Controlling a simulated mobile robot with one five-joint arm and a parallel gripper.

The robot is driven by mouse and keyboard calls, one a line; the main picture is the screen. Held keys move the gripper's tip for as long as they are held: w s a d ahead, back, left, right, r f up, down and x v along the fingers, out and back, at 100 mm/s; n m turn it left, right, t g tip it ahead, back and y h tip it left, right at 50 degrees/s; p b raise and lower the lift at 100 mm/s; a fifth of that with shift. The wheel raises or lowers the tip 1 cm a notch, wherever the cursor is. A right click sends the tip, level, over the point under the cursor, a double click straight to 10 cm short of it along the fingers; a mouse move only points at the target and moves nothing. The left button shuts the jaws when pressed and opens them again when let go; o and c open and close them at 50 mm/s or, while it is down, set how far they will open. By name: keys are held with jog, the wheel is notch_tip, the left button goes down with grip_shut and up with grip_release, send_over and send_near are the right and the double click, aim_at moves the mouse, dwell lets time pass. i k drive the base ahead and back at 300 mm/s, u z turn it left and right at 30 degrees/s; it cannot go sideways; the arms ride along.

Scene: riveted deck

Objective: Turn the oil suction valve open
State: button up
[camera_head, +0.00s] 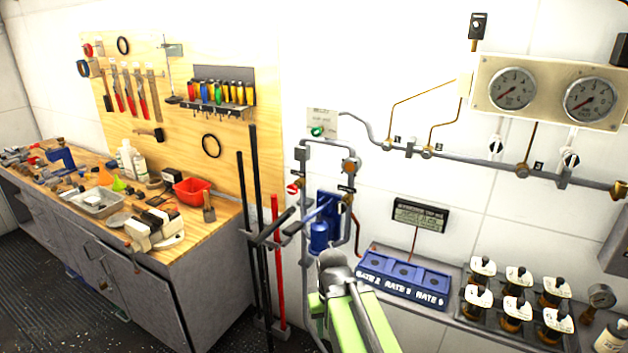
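Two small coloured valve knobs show on the grey pipework left of centre: a green knob (317,131) on a pale wall plate, and a red knob (293,188) lower on the left pipe. Labels near them are too small to read, so I cannot tell which is the oil suction valve or how it is set. A blue pump-like unit (320,236) stands below, between the pipes. My green arm with a dark grey joint rises from the bottom centre, in front of the lower pipes. I cannot make out my gripper's fingers.
Long bars (242,190) stand in a rack left of the pipes. A wooden-topped workbench (220,217) with tools fills the left. A blue block with labelled recesses (405,272) and several amber jars (512,308) stand on a ledge at right. Two gauges (512,89) hang above.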

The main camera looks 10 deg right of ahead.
aim_at(292, 190)
jog(key=u, duration=0.4)
jog(key=i, duration=1.05)
jog(key=u, duration=0.8)
